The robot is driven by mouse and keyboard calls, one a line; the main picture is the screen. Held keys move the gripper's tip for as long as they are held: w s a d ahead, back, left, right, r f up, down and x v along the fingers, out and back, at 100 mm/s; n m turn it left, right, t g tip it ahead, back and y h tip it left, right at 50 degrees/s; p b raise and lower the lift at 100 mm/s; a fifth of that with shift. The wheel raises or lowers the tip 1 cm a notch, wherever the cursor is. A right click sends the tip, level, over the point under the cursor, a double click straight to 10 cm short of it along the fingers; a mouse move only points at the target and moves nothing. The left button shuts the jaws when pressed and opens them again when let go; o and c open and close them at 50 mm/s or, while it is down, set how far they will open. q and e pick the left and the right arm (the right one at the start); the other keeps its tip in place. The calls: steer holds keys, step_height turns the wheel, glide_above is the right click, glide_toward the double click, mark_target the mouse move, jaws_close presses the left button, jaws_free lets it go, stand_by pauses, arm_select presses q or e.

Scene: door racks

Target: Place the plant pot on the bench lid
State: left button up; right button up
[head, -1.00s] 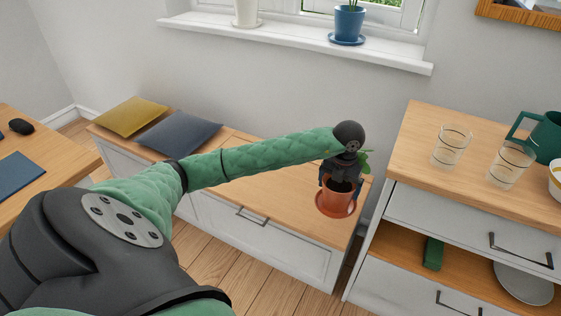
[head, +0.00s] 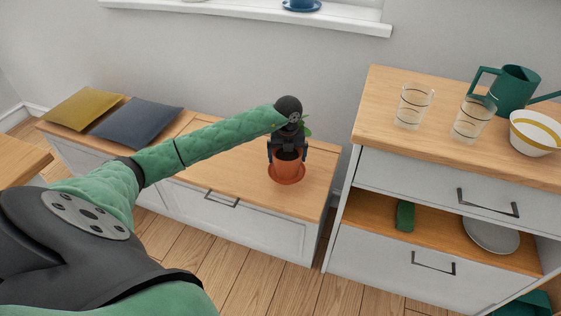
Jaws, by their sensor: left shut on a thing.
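The plant pot (head: 288,167) is a small terracotta pot with dark soil, green leaves and a terracotta saucer at its base. It is upright at the right end of the wooden bench lid (head: 235,170). It appears to rest on the lid, though a small gap under it cannot be ruled out. My left gripper (head: 287,152) comes down over the pot from above and is shut on its rim. The gripper hides part of the plant. My right gripper is not in view.
Yellow and dark blue cushions (head: 138,122) lie at the bench's left end. A cabinet (head: 450,150) stands right of the bench, carrying two glasses (head: 412,106), a green watering can (head: 513,90) and a bowl (head: 537,132). The lid around the pot is clear.

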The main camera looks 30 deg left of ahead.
mark_target(282, 150)
arm_select(q)
steer(key=a+f, duration=0.1)
steer(key=w+a, duration=0.1)
steer(key=a, duration=0.1)
steer(key=shift+f, duration=2.35)
steer(key=shift+f, duration=0.1)
steer(key=o, duration=1.1)
steer(key=shift+c, duration=0.2)
step_height(282, 150, up, 12)
steer(key=shift+r, duration=0.1)
